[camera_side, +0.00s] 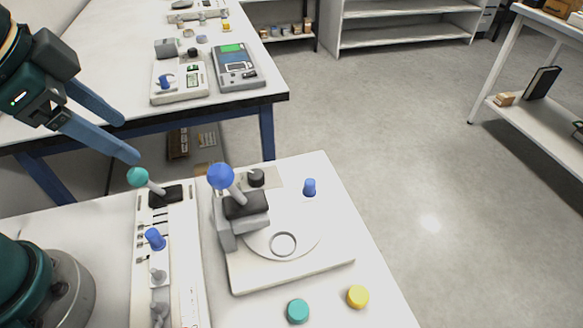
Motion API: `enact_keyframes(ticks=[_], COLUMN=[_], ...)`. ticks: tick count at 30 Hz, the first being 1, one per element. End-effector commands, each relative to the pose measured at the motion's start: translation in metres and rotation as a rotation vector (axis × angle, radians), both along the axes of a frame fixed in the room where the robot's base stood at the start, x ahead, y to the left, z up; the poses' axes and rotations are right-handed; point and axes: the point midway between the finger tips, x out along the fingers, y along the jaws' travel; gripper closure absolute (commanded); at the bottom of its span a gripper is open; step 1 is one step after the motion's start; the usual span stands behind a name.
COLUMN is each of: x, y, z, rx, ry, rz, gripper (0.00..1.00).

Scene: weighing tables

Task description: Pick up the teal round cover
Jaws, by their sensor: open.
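The teal round cover (298,311) is a small disc lying flat on the white table, near the bottom edge of the picture, in front of the grey-white device. My gripper (128,138) is at the upper left, with its two blue fingers apart and nothing between them. It is above the table's left part, far from the cover, with its lower fingertip close in the picture to a teal ball knob (137,177) on a lever. Nothing hides the cover.
A yellow round cover (358,296) lies just right of the teal one. A device with a blue ball lever (221,176) stands behind them, and a long panel with levers (165,255) is to its left. A second table (130,60) with scales is behind.

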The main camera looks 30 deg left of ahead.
Motion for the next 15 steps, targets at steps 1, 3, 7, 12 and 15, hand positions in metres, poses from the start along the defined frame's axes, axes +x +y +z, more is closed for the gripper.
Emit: enact_keyframes(ticks=[1, 3, 7, 12, 15], x=[0.012, 0.027, 0.053, 0.079, 0.086], y=[-0.011, -0.025, -0.058, -0.107, -0.136], z=[0.005, 0.01, 0.013, 0.006, -0.003], rx=[0.057, 0.142, 0.297, 0.487, 0.571], ry=[0.012, 0.018, 0.021, 0.014, 0.012], rz=[-0.142, -0.342, -0.714, -1.173, -1.405], gripper=[0.3, 0.3, 0.3, 0.3, 0.3])
